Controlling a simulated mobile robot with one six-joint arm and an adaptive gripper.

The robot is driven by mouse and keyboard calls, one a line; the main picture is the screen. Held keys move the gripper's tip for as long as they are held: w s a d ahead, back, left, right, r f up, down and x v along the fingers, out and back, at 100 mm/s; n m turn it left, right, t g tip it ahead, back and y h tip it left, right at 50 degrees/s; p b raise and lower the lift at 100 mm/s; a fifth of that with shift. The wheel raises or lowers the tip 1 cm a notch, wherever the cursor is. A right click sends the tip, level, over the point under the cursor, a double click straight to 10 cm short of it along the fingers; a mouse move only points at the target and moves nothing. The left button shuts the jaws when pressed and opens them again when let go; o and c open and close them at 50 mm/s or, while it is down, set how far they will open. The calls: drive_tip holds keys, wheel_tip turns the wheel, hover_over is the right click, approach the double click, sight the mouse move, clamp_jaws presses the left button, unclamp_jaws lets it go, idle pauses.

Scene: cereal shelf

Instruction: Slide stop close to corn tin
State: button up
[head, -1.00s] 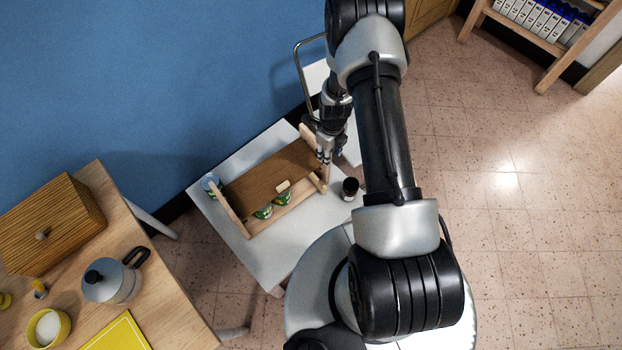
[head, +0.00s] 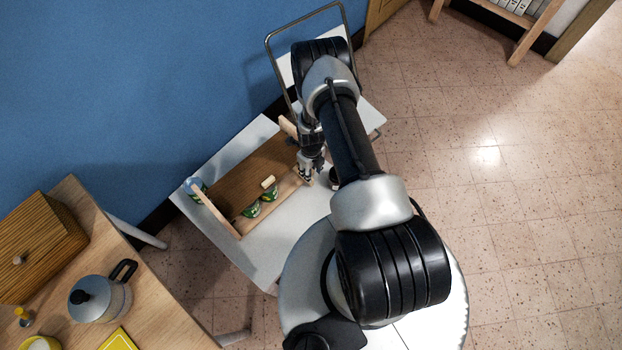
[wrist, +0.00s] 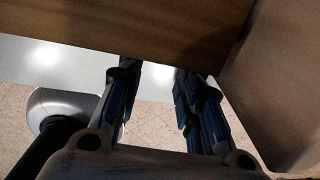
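A small light wooden block (head: 268,182), possibly the stop, sits on the brown shelf board (head: 245,180) in the head view. Beside it stand two green tins (head: 250,210) in the front strip; their labels are too small to read, so I cannot tell which is corn. My gripper (head: 307,177) is at the shelf's right end, right of the block and apart from it. In the wrist view my gripper (wrist: 158,75) has its fingers spread with nothing visible between them. A wooden board (wrist: 130,25) crosses above the fingers, and a wooden panel (wrist: 275,90) stands to their right.
A dark jar (head: 333,181) stands right of my gripper, partly hidden by my arm. The white table (head: 265,252) is clear in front.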

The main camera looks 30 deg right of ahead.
wheel_tip(320, 180, down, 6)
drive_tip(key=shift+r+b, duration=0.15)
drive_tip(key=shift+b, duration=0.6)
drive_tip(key=shift+c, duration=0.3)
clamp_jaws()
